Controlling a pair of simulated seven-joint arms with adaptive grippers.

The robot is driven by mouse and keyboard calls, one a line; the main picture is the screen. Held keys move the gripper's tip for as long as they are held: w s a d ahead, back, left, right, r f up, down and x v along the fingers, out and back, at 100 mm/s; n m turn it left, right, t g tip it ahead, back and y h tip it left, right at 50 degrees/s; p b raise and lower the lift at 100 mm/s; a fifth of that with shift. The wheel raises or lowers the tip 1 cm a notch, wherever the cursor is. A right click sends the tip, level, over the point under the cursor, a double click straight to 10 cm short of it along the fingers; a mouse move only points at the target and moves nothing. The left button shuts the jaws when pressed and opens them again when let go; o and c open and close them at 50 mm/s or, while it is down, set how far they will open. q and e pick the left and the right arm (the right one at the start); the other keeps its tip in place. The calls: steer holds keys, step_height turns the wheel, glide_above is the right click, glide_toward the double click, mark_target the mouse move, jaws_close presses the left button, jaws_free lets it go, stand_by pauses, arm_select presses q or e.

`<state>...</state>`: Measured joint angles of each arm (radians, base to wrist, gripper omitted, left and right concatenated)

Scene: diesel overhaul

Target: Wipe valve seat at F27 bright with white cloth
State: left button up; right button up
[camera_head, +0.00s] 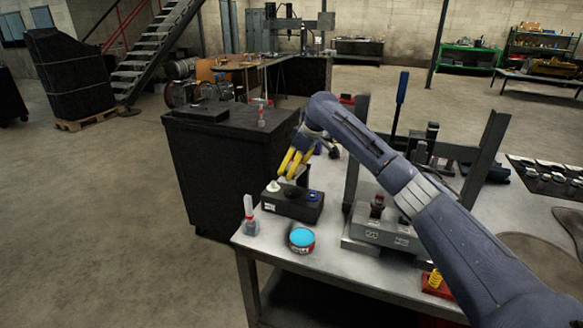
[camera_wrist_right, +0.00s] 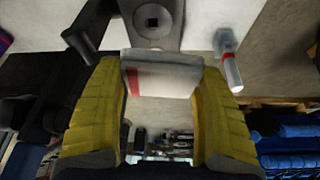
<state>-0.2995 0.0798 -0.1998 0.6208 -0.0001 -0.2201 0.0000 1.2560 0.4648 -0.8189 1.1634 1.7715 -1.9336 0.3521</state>
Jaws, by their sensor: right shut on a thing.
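My right gripper (camera_head: 290,165) reaches in from the right in the head view, its yellow fingers pointing down over a dark block (camera_head: 292,204). In the right wrist view, the yellow fingers (camera_wrist_right: 162,85) are shut on a pale folded pad with a red stripe (camera_wrist_right: 165,75), which looks like the white cloth. No F27 label is readable, and I cannot tell whether the cloth touches the ring. My left gripper is not in view.
A small white bottle with a red band (camera_head: 250,215) stands left of the block. A round tin with a blue top (camera_head: 301,239) sits in front. A grey metal fixture (camera_head: 385,232) stands to the right.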

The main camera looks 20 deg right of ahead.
steer(key=shift+f, duration=2.5)
